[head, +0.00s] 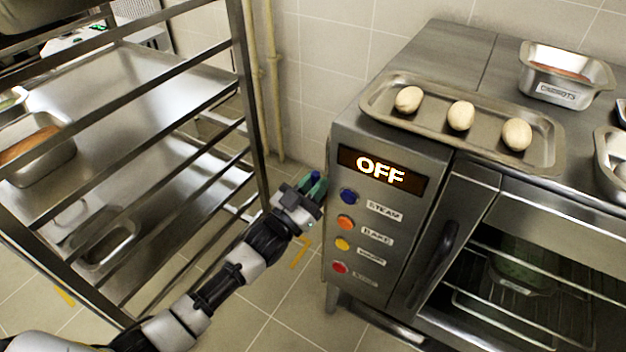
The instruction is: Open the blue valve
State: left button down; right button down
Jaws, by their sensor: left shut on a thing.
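The blue valve (315,176) shows only as a small blue part at the left side of the oven, beside its control panel. My left gripper (312,186) reaches it from the lower left, with its teal fingertips shut on it. The fingers hide most of the valve, so I cannot tell how far it is turned. My right gripper is not in view.
The steel oven (365,135) has a lit OFF display (380,171) and a column of coloured buttons. A tray (375,108) with three dough pieces and a labelled tin (535,88) stand on top. A metal rack (245,90) stands close on the left.

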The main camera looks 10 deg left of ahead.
pick_arm(q)
jog(key=shift+f, duration=0.15)
jog(key=c, duration=1.1)
grip_release()
jog(key=shift+o, duration=0.2)
